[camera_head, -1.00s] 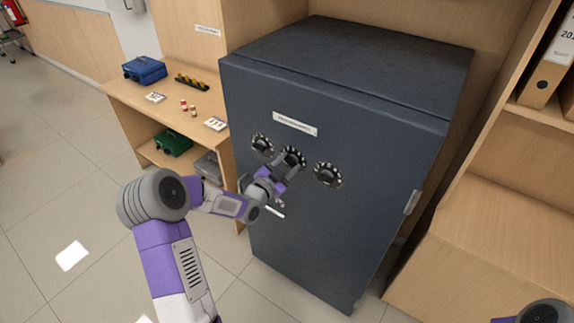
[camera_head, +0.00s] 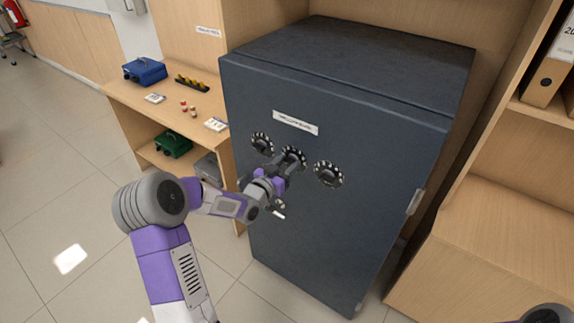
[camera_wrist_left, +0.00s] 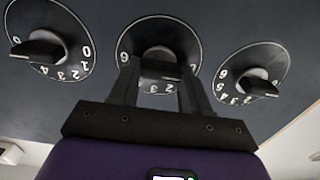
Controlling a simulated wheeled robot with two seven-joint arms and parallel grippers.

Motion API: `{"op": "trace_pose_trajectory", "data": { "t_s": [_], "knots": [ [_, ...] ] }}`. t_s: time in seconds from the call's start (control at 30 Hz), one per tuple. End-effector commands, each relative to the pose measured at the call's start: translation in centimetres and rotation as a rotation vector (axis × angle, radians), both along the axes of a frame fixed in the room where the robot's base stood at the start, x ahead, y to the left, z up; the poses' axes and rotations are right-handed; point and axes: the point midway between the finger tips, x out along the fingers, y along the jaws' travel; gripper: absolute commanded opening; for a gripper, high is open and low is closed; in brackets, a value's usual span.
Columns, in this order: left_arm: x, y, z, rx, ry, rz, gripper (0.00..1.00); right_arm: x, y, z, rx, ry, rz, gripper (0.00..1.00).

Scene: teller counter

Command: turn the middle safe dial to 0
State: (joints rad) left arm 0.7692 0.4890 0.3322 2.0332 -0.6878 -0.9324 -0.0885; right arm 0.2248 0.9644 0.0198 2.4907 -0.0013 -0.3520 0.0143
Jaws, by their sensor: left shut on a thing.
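The dark grey safe (camera_head: 345,225) has three black dials with white digits in a row on its front. My left gripper (camera_head: 286,162) is at the middle dial (camera_head: 295,153) and partly covers it. In the left wrist view the gripper (camera_wrist_left: 160,72) has its two fingers on either side of the knob of the middle dial (camera_wrist_left: 160,28), shut on it. The number under the middle dial's pointer cannot be read. My right gripper is out of view.
A wooden desk (camera_head: 150,105) at the left holds a blue case (camera_head: 145,70) and small items. Wooden shelving (camera_head: 490,220) stands at the right.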

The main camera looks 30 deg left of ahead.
Motion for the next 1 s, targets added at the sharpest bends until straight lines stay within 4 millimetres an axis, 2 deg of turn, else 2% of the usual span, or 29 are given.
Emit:
{"op": "trace_pose_trajectory", "data": {
  "t_s": [0.47,0.5,0.63,0.9,1.0],
  "knots": [
    [-0.02,0.01,-0.07,-0.018,0.003,0.000,0.16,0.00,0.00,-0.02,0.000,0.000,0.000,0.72],
    [-0.02,0.01,-0.07,-0.017,0.003,0.000,0.53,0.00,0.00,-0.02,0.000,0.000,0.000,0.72],
    [-0.02,0.01,-0.06,-0.017,0.003,0.000,0.72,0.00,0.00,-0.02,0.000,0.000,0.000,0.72],
    [-0.07,0.02,-0.03,-0.016,0.002,0.000,0.72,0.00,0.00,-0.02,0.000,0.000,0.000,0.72],
    [-0.69,0.12,0.00,-0.015,0.002,0.001,0.72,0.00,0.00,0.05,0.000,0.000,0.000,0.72]
  ]
}}
